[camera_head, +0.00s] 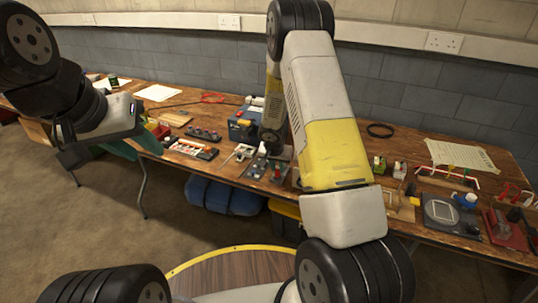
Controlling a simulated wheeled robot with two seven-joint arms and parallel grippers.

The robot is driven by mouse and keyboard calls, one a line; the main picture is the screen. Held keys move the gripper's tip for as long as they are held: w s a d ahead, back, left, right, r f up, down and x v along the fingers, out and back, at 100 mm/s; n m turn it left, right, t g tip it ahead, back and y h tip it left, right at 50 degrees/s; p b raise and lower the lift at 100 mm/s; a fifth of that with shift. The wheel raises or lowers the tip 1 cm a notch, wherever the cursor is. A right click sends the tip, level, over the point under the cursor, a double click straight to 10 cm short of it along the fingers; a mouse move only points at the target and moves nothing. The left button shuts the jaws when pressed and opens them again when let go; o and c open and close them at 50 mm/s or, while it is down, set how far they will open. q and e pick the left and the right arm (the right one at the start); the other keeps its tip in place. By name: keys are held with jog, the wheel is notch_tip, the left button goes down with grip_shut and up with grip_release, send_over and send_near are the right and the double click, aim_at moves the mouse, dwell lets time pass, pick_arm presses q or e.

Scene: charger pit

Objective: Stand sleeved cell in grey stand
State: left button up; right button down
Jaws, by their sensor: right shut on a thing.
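My right arm crosses the middle of the view, and its gripper (272,146) points down low over the workbench (225,172), behind the arm's large yellow and white link. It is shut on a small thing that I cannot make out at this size. A grey plate with small red parts (280,172) lies just below and in front of it. I cannot tell which piece is the grey stand, and I cannot pick out the sleeved cell. My left gripper (72,156) hangs at the left, in front of the bench's left part, away from these pieces; its fingers are dark and unclear.
A blue box (242,127) stands left of my right gripper. Strips with small parts (190,149) lie further left. A dark grey device (440,213) and a red-based piece (506,230) are at the right. A black ring (380,130) lies near the wall. Blue bundles (222,196) sit under the bench.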

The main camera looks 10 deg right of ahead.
jog(key=shift+f, duration=1.05)
dwell(0.7)
jog(key=c, duration=1.2)
grip_release()
jog(key=shift+r, duration=0.1)
jog(key=shift+r, duration=3.45)
